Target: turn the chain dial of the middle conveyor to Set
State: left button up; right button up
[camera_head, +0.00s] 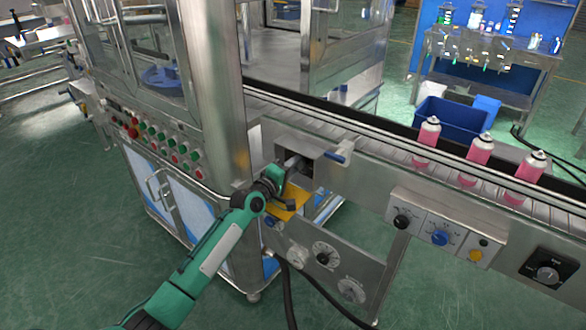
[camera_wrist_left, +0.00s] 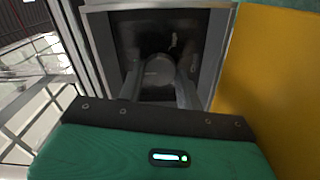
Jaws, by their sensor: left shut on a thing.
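A grey metal box (camera_head: 322,168) with a dark recess is fixed to the side of the conveyor (camera_head: 360,160). My left gripper (camera_head: 296,166) reaches into this recess from the left. In the left wrist view, its two fingers (camera_wrist_left: 160,88) are shut on a round grey knob (camera_wrist_left: 158,72) inside the dark recess. No label or pointer on that knob is readable, so I cannot tell its setting or whether it is the chain dial. My right gripper is not in view.
A blue-handled lever (camera_head: 340,156) sticks out by the box. A yellow plate (camera_head: 290,204) is just below my left gripper. Pink cans (camera_head: 477,158) stand on the belt.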

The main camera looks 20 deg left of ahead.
pick_arm(q)
jog(key=shift+f, duration=0.1)
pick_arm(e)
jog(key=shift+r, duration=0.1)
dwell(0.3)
pick_arm(q)
jog(key=o, duration=1)
jog(key=v, duration=1.2)
jog(key=shift+s, duration=0.15)
jog(key=shift+v, duration=0.8)
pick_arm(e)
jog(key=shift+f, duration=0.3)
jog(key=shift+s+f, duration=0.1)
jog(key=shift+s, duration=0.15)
